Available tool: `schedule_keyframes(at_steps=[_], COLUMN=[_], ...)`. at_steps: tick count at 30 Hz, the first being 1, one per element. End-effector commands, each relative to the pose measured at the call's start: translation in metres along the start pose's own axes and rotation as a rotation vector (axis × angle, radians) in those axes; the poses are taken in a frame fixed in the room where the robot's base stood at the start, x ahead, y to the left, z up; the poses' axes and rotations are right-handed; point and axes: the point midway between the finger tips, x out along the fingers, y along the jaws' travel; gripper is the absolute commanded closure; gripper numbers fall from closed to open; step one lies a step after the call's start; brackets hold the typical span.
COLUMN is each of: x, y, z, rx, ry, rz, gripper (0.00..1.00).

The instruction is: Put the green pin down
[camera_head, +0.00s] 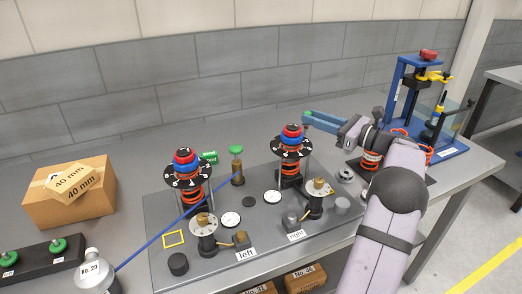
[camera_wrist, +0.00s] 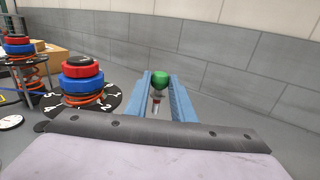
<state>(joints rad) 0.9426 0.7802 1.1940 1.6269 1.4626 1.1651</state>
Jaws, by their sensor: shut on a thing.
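My gripper (camera_head: 308,120) is above the back right of the grey fixture plate, its blue fingers pointing left, beside the right spring tower (camera_head: 291,150). In the wrist view my gripper (camera_wrist: 161,92) is shut on the green pin (camera_wrist: 160,77). The pin's round green head shows between the fingers, with a pale and reddish shank below it. I cannot make out the held pin in the head view. A green-topped brass post (camera_head: 236,152) stands between the two towers. Two other green knobs (camera_head: 58,245) sit in a black rack at the far left.
The left spring tower (camera_head: 187,172) and a slanting blue rod (camera_head: 165,232) occupy the plate (camera_head: 212,268). A cardboard box (camera_head: 95,205), a white bottle (camera_head: 92,278) and a blue press (camera_head: 408,85) stand around it. Bare table (camera_head: 130,160) lies behind the plate.

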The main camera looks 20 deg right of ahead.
Motion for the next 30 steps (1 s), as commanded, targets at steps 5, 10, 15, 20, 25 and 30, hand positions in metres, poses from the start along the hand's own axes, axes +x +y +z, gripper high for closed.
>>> schedule_keyframes(at_steps=[5,10,15,20,25,30], x=[0.038,0.061,0.072,0.075,0.075,0.074], y=[0.004,0.010,0.015,0.016,0.016,0.015], z=[0.024,0.038,0.045,0.047,0.037,0.008], rx=[-0.003,-0.002,0.001,0.000,0.004,0.006], ry=[0.003,0.006,0.008,0.009,0.009,0.010], rz=[0.077,0.123,0.144,0.150,0.150,0.149], gripper=[1.00,1.00,1.00,1.00,1.00,1.00])
